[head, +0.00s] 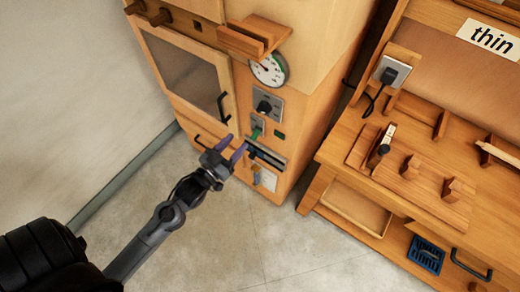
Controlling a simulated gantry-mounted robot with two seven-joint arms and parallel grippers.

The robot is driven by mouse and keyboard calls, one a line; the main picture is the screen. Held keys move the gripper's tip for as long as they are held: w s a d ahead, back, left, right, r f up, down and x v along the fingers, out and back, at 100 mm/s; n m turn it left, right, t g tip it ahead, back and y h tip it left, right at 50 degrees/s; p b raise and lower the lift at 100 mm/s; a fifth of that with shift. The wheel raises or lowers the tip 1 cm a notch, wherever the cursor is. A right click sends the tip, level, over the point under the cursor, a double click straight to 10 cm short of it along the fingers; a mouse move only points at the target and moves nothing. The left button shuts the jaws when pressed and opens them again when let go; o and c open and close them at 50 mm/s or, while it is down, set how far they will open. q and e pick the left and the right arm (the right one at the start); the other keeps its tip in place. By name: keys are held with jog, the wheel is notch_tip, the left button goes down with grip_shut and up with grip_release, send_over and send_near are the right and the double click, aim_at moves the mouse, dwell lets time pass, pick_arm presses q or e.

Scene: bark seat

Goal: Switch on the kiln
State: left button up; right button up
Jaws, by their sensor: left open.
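The kiln (303,80) is a tall wooden cabinet left of centre, with a windowed door (182,68) on its left side. Its front panel has a round dial gauge (269,70), a black knob (264,107) on a grey plate, a green switch (257,132) and a small dark green square (280,134). My left gripper (232,150) is open, its purple fingertips close to the panel just below and left of the green switch. I cannot tell whether they touch it. My right gripper is not in view.
A wooden workbench (330,155) stands on the right, with a wall socket and black plug (391,73), a rack holding a tool (383,145), and a blue basket (426,255) on its lower shelf. A sign reads "thin" (489,39). The floor (270,240) in front is clear.

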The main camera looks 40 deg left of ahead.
pick_arm(q)
jog(key=b, duration=0.8)
send_near(254, 137)
jog(key=w+b, duration=0.1)
jog(key=w, duration=0.2)
jog(key=w+b, duration=0.1)
jog(key=w, duration=0.2)
jog(key=w+f+b, duration=0.1)
jog(key=w, duration=0.2)
jog(key=shift+a, duration=0.15)
jog(key=shift+w+b, duration=0.4)
jog(key=shift+w, duration=0.2)
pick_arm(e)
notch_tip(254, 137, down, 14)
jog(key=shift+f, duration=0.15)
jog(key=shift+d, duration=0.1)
pick_arm(q)
jog(key=c, duration=0.9)
jog(key=shift+r, duration=0.15)
grip_shut()
